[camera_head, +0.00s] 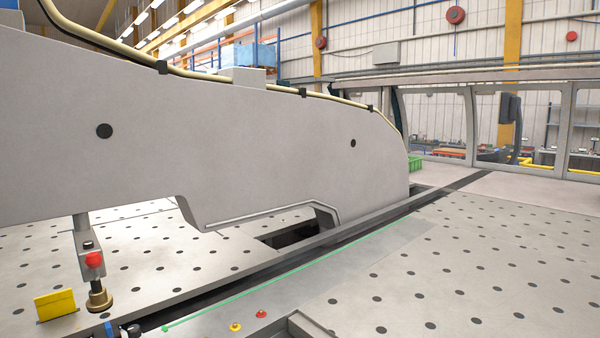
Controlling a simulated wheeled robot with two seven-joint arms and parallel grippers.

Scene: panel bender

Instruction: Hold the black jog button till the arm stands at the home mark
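A large light-grey machine arm (270,150) spans the view from the left to just right of the middle, above a perforated table. A small black button-like cap (88,245) sits on a grey block (90,268) under the arm at the left, above a red knob (94,260). A dark rounded piece (130,330) is cut off by the bottom edge; I cannot tell which black part is the jog button. A yellow plate (55,304) stands on the table at the left. I cannot tell whether it is the home mark. Neither of my grippers is in view.
A dark slot (225,288) runs diagonally across the table (470,260), with a green line (290,272) beside it. A yellow button (235,327) and red button (261,314) sit near the front. A brass foot (99,299) stands at the left. The right table is clear.

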